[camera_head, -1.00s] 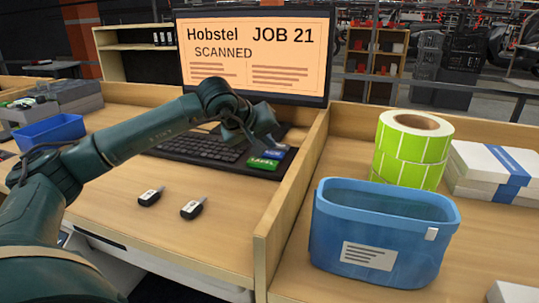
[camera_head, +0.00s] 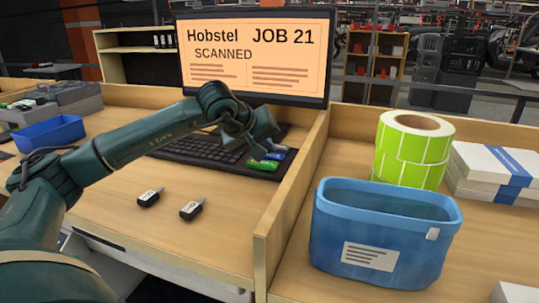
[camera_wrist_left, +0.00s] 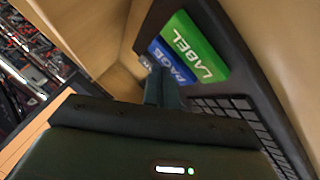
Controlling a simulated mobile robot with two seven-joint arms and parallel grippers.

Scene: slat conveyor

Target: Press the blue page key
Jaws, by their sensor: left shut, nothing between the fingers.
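The blue page key (camera_wrist_left: 178,66) lies beside the green label key (camera_wrist_left: 194,46) on the dark keyboard's end; both also show in the head view, the blue one (camera_head: 274,156) behind the green one (camera_head: 262,164). My left gripper (camera_head: 259,152) is shut and empty, pointing down at these keys. In the left wrist view its fingertips (camera_wrist_left: 162,72) overlap the edge of the blue key and hide part of it. I cannot tell whether they touch it. My right gripper is not in view.
The monitor (camera_head: 253,56) behind reads "Hobstel JOB 21 SCANNED". A wooden divider (camera_head: 290,190) stands right of the keyboard (camera_head: 195,150). Two car keys (camera_head: 150,197) lie in front. A blue bin (camera_head: 380,235) and a green label roll (camera_head: 412,150) stand beyond the divider.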

